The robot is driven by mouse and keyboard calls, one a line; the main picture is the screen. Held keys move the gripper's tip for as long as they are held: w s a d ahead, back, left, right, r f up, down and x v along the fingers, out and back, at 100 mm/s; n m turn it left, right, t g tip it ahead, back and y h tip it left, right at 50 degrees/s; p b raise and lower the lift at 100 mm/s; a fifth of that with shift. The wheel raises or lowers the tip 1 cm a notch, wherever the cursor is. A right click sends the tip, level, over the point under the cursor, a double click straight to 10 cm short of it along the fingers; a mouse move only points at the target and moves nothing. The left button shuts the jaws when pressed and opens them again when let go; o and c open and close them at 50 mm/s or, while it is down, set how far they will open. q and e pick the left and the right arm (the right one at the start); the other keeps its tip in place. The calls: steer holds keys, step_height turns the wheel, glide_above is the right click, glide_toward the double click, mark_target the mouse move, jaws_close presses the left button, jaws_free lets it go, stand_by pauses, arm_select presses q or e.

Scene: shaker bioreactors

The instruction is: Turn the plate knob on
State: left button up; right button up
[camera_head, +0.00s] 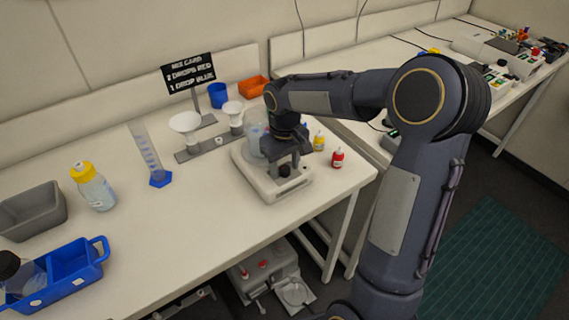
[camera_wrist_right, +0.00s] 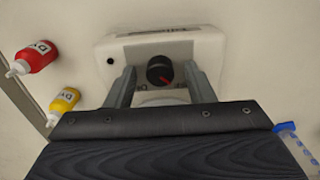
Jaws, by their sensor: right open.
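The plate (camera_head: 277,186) is a white stirrer-like unit on the bench, below my right gripper in the head view. Its front also shows in the right wrist view (camera_wrist_right: 208,50). The black knob (camera_wrist_right: 159,69) with a red mark sits on that front panel; in the head view a small dark knob (camera_head: 284,171) shows under the gripper. My right gripper (camera_wrist_right: 161,78) is open, with one finger on each side of the knob. I cannot tell whether the fingers touch it. A clear vessel (camera_head: 256,142) stands on the plate, partly hidden by my arm. My left gripper is not in view.
Red (camera_head: 338,157) and yellow (camera_head: 319,141) dye bottles stand right of the plate. A funnel stand (camera_head: 203,146) and a graduated cylinder (camera_head: 149,158) stand to its left. A blue tote (camera_head: 76,276), grey bin (camera_head: 33,211) and yellow-capped bottle (camera_head: 96,190) are at far left. The front middle bench is clear.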

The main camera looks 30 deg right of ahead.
steer(key=c, duration=1)
steer(key=shift+m, duration=0.3)
steer(key=m, duration=0.4)
steer(key=shift+b, duration=0.3)
steer(key=m, duration=0.9)
steer(key=shift+r, duration=0.1)
steer(key=shift+m+p, duration=0.55)
steer(key=shift+m, duration=1.65)
